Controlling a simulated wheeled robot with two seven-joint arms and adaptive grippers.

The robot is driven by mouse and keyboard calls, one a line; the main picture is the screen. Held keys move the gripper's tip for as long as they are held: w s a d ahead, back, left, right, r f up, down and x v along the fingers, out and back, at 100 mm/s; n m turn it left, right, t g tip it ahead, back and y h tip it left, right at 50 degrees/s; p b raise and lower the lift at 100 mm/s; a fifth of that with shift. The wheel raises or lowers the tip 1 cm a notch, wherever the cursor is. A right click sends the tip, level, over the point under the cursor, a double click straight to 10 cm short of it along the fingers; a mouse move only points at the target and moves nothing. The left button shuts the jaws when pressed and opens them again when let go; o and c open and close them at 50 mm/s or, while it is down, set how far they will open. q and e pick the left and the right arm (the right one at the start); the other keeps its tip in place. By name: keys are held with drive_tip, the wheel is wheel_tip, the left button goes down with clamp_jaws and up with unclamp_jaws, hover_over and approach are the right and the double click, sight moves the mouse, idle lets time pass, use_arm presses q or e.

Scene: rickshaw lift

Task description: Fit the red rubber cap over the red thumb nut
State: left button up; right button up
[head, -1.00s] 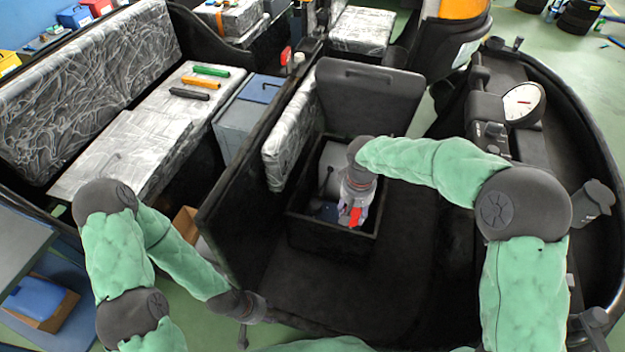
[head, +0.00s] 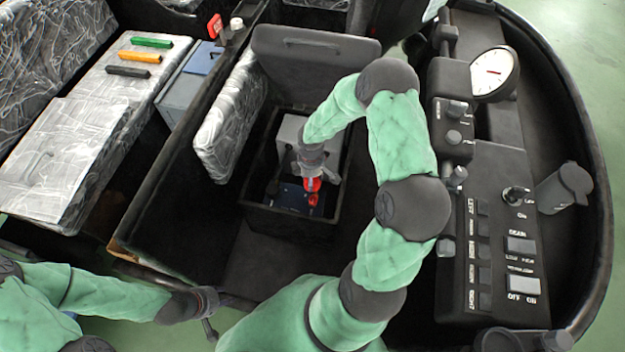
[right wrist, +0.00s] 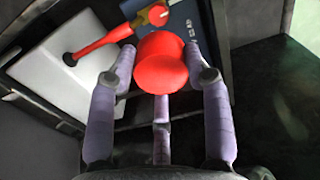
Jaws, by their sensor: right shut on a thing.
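The red rubber cap (right wrist: 162,62) sits between the fingertips of my right gripper (right wrist: 160,80), which is shut on it. In the head view the right gripper (head: 316,174) holds the cap (head: 312,185) inside the black open box, above the dark blue block. A red part that looks like the thumb nut (head: 314,200) shows just below the cap. In the right wrist view the red nut end (right wrist: 157,14) lies past the cap, apart from it in the picture. My left gripper (head: 209,314) is at lower left, away from the box; its fingers are too small to judge.
The black box (head: 292,222) has close walls around the right gripper, and its lid (head: 315,58) stands open behind. A red cable (right wrist: 100,42) runs to the nut. A control panel (head: 495,235) is at right. Several coloured bars lie on the left seat (head: 70,150).

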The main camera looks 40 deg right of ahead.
drive_tip(key=shift+s+d+f, duration=0.2)
drive_tip(key=shift+f, duration=0.25)
drive_tip(key=b, duration=0.7)
hover_over(313, 198)
drive_tip(key=shift+f, duration=4.1)
drive_tip(key=shift+f+b, duration=1.7)
drive_tip(key=shift+f, duration=0.4)
drive_tip(key=o, duration=1)
drive_tip(key=shift+r, duration=0.1)
wheel_tip(313, 198, up, 12)
drive_tip(key=shift+f, duration=0.1)
